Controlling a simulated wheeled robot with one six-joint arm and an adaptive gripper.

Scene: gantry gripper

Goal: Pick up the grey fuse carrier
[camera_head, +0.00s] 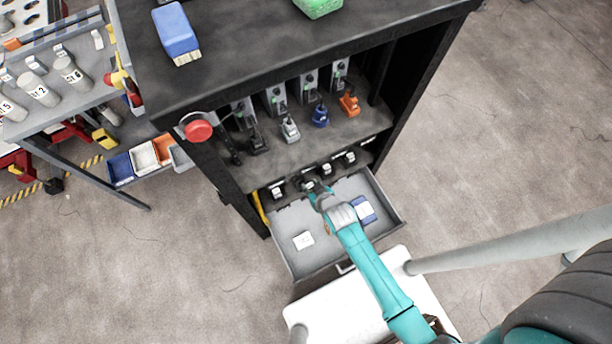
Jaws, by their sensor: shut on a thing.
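My gripper (314,188) is at the back of the open drawer, in the row of small fuse holders under the cabinet shelf. It is shut on a small fuse carrier in that row. The fingers mostly hide this carrier, so its colour and whether it is still seated are unclear. Similar small dark-and-light pieces sit in the same row, one left of the gripper (277,191) and two to its right (328,168), (349,158). On the shelf above, a grey plug-like piece (290,130) stands between a black one (258,143) and a blue one (320,116).
The open drawer (391,212) holds a white card (303,240) and a blue item (365,210). An orange piece (349,103) stands on the shelf. A red button (198,131) juts from the cabinet's left post. Small bins (143,157) are at the left. Floor right of the cabinet is clear.

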